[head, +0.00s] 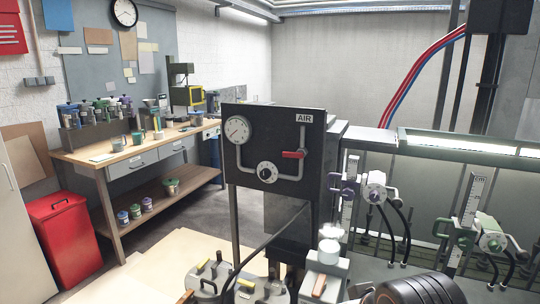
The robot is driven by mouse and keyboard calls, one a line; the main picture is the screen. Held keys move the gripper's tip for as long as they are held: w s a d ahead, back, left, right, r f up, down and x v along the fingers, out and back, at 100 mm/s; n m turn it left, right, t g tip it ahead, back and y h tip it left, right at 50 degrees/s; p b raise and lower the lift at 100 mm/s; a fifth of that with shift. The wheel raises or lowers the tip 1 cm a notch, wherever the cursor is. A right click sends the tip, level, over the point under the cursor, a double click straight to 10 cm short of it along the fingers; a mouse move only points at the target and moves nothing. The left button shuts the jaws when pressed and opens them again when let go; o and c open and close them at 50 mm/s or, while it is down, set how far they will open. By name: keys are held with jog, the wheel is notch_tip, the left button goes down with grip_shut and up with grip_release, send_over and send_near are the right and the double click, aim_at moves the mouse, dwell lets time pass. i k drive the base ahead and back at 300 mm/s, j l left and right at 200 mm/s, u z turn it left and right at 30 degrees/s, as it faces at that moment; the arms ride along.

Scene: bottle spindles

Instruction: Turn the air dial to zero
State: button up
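The air dial (267,172) is a round black knob with a pale centre, low on a dark upright panel (265,112) in the head view. White pipes run from it up to a round white gauge (238,130) at the left and to a red-handled valve (294,154) at the right. A white label reading AIR (304,118) is above the valve. The marks on the dial and gauge are too small to read. My gripper is not in view, and nothing covers the dial.
Spray units (374,190) on upright scales stand right of the panel. Lidded pots (208,286) with clamps are below it. A dark ribbed cylinder (415,290) fills the bottom right. A wooden workbench (130,152) and red bin (68,232) are at the left.

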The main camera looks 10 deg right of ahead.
aim_at(266, 173)
jog(key=i+j, duration=0.15)
jog(key=j, duration=0.2)
jog(key=i+j, duration=0.1)
jog(key=j, duration=0.25)
jog(key=i+j, duration=0.15)
jog(key=j, duration=0.2)
jog(key=i+j, duration=0.1)
jog(key=j, duration=0.3)
